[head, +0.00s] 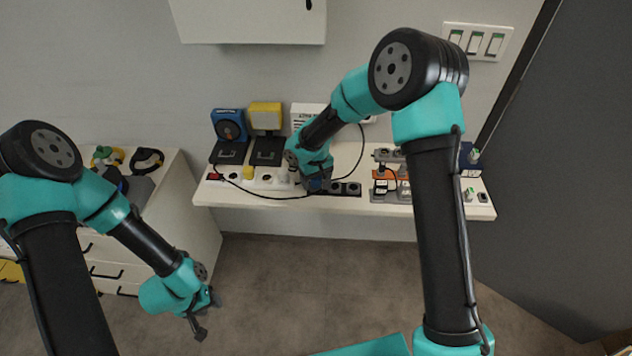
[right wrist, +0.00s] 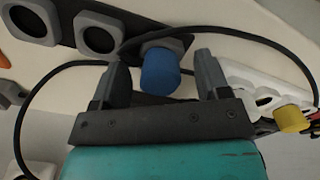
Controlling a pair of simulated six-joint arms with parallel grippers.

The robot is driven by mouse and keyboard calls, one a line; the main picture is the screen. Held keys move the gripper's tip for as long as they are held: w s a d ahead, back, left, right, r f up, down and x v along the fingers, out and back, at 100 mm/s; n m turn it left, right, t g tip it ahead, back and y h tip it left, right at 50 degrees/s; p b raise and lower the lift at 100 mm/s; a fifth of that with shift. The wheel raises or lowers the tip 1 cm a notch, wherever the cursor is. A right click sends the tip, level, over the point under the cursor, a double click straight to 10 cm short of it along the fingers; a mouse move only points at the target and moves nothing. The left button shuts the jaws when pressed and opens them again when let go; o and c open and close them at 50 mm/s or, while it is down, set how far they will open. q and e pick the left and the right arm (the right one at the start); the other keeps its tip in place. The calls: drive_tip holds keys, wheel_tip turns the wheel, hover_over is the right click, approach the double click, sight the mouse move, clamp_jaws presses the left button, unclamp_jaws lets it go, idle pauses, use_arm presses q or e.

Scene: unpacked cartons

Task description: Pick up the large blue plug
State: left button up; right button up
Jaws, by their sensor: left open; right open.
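The large blue plug (right wrist: 160,72) shows in the right wrist view. It stands at the end of a dark socket strip (right wrist: 70,22) with round sockets. My right gripper (right wrist: 160,82) is open, with one finger on each side of the plug; whether the fingers touch it I cannot tell. In the head view my right gripper (head: 316,184) is over the white shelf (head: 250,196), and the plug is hidden behind it. My left gripper (head: 204,318) is open and empty, low over the floor, away from the shelf.
A black cable (right wrist: 215,42) arcs close around the plug and right gripper. A white socket strip with a yellow plug (right wrist: 291,119) is beside the right finger. A grey power strip (head: 390,194) stands further right on the shelf. A white drawer cabinet (head: 180,215) is at left.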

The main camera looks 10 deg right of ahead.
drive_tip(key=shift+c, duration=0.4)
drive_tip(key=c, duration=1.1)
drive_tip(key=shift+r, duration=0.1)
drive_tip(key=shift+r, duration=0.45)
wheel_tip(320, 180, up, 3)
drive_tip(key=shift+f, duration=0.1)
drive_tip(key=s+a, duration=0.1)
drive_tip(key=s, duration=0.4)
drive_tip(key=s+a, duration=0.1)
drive_tip(key=s, duration=0.4)
drive_tip(key=s+a+r, duration=0.1)
drive_tip(key=s, duration=0.4)
drive_tip(key=shift+s+a+r, duration=0.1)
drive_tip(key=shift+s+a, duration=0.2)
drive_tip(key=shift+a, duration=0.05)
drive_tip(key=shift+w, duration=0.1)
